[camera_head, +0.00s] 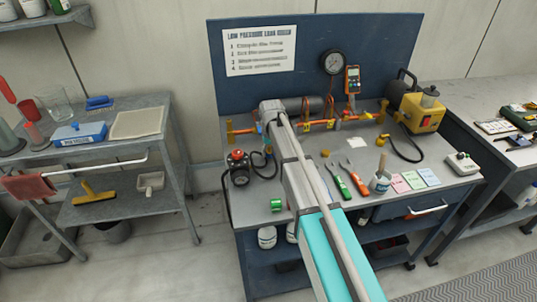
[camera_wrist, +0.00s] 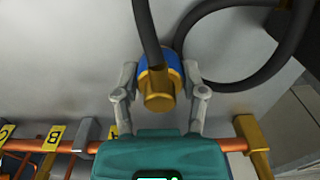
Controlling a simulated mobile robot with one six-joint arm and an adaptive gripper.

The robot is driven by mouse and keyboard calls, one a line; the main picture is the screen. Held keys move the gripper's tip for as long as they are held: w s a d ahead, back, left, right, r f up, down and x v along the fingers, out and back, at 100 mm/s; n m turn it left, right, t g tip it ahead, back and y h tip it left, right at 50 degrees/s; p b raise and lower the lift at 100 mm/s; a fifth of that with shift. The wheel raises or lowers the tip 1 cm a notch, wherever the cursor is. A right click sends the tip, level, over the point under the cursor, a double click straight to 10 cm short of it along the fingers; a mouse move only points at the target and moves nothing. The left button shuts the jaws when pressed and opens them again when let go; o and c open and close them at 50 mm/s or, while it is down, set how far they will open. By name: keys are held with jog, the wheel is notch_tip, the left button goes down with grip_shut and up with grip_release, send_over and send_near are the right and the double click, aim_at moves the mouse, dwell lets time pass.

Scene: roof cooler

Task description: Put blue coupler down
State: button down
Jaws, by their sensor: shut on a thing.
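The blue coupler (camera_wrist: 174,64), a blue collar with a brass end, sits between the two grey fingers of my gripper (camera_wrist: 159,88) in the wrist view. The fingers are shut on it from both sides. A black hose runs up from the coupler. A grey surface lies behind it; I cannot tell whether the coupler touches that surface. In the head view my arm reaches over the bench (camera_head: 262,218) toward the orange pipe (camera_head: 318,124), and hides the fingers and the coupler.
The orange pipe with yellow tags (camera_wrist: 57,132) crosses low in the wrist view. On the bench are a red-topped black device (camera_head: 239,168), green- and red-handled tools (camera_head: 338,187), a brush cup (camera_head: 380,182), coloured cards (camera_head: 415,180) and a yellow pump (camera_head: 420,112). Bare bench shows at front left.

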jog(key=shift+f+b, duration=0.55)
jog(key=shift+b, duration=0.05)
dwell(0.3)
jog(key=shift+c, duration=0.8)
grip_release()
jog(key=shift+r, duration=0.15)
notch_tip(320, 180, up, 13)
jog(key=p, duration=1.3)
